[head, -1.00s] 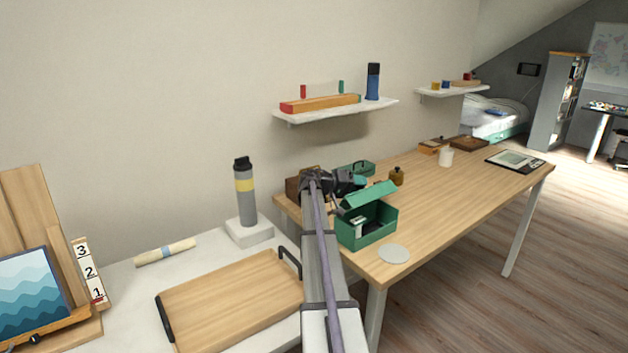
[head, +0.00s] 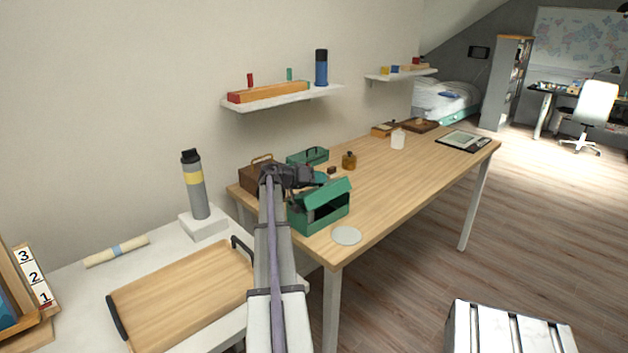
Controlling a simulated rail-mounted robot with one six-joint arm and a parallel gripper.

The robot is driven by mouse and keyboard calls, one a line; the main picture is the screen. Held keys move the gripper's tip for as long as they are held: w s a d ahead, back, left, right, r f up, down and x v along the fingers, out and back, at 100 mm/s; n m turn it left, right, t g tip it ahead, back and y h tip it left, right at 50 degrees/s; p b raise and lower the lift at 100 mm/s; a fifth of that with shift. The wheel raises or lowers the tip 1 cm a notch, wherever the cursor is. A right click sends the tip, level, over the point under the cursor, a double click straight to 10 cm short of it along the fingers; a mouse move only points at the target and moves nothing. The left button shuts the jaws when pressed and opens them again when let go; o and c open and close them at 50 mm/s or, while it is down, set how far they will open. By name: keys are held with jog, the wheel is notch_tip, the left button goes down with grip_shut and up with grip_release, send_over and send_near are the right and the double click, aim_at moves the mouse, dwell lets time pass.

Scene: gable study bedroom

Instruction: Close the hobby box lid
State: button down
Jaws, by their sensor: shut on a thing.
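The hobby box (head: 320,221) is a green box near the front-left part of the wooden table. Its green lid (head: 331,192) is tilted above the box, and a dark gap shows between lid and box. My gripper (head: 314,180) is at the lid's upper rear side, shut on the lid. The exact contact is small and partly hidden by the dark wrist. A small teal shape shows beside the fingers; I cannot tell what it is.
A round grey disc (head: 346,236) lies in front of the box. A wall shelf (head: 283,96) hangs above. The table's right middle is mostly clear.

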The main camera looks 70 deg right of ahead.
jog(key=shift+s, duration=0.1)
jog(key=c, duration=0.7)
grip_release()
jog(key=shift+c, duration=0.2)
